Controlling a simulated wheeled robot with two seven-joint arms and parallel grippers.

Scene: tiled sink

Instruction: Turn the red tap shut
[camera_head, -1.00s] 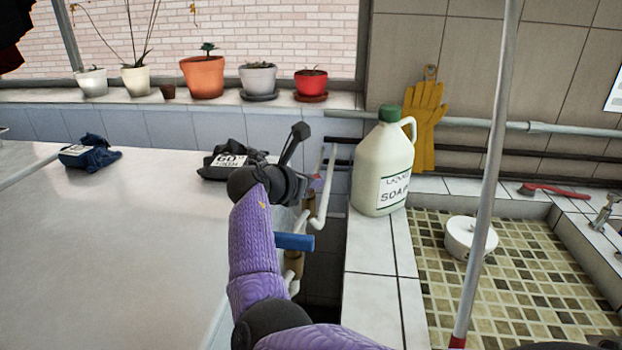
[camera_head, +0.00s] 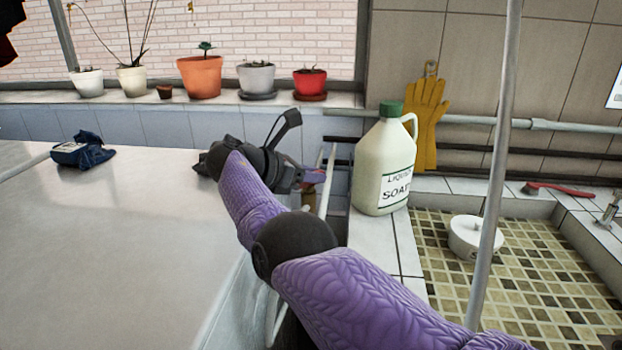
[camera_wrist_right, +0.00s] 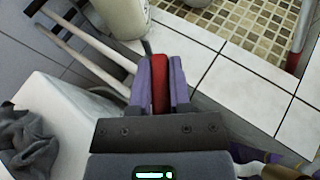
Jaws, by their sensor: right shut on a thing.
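The red tap handle (camera_wrist_right: 159,84) shows in the right wrist view as a red bar lying between the two purple fingers of my right gripper (camera_wrist_right: 160,82). The fingers are shut on it, one on each side. In the head view my right gripper (camera_head: 318,176) reaches into the narrow gap between the white counter and the tiled ledge, beside pale pipes. There my own wrist and fingers mostly hide the handle. My left gripper is in neither view.
A soap jug (camera_head: 384,165) stands on the tiled ledge (camera_head: 378,245) just right of the gripper. A grey pole (camera_head: 492,190) rises in front of the tiled basin (camera_head: 540,280). A dark blue bag (camera_head: 84,152) lies on the white counter (camera_head: 110,250), which is otherwise largely clear.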

